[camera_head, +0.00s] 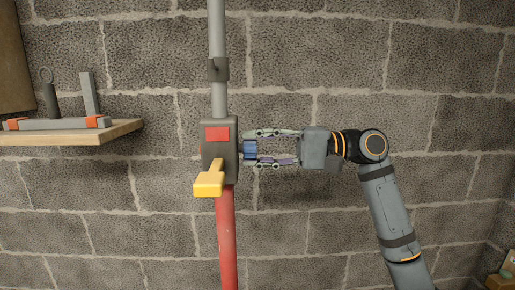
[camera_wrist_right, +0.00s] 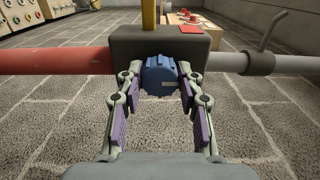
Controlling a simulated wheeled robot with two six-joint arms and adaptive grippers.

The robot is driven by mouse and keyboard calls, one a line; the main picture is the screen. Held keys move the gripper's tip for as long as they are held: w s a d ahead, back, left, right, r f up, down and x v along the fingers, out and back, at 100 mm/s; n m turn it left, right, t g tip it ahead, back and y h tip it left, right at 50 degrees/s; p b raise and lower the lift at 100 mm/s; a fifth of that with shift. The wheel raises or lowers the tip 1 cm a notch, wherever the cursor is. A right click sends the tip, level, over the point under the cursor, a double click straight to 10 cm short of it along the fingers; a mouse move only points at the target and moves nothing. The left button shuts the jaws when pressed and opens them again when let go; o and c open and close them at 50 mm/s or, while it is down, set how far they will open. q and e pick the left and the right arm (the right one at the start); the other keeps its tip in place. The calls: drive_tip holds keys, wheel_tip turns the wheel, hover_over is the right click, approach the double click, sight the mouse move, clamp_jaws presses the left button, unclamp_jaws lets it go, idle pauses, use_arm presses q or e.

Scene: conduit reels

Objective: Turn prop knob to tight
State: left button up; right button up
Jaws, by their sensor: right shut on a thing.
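The prop's dark grey box (camera_head: 219,147) sits on a vertical prop, with a grey tube (camera_head: 218,45) above it and a red tube (camera_head: 226,235) below. The blue knob (camera_head: 249,149) sticks out of the box's right side. It also shows in the right wrist view (camera_wrist_right: 161,76), round and ribbed with a pale mark on its face. My right gripper (camera_head: 254,149) comes from the right and is shut on the knob, with one finger above and one below it. My left gripper is not in view.
A yellow lever (camera_head: 210,180) sticks out from the box's front, below a red patch (camera_head: 217,134). A wooden shelf (camera_head: 75,133) with several tools is on the block wall at the left. The wall right of the prop is bare.

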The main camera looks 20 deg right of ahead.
drive_tip(key=o, duration=1.2)
drive_tip(key=shift+c, duration=0.2)
drive_tip(key=shift+d, duration=0.15)
drive_tip(key=v, duration=1.1)
drive_tip(key=shift+d, duration=0.35)
drive_tip(key=shift+s, duration=0.15)
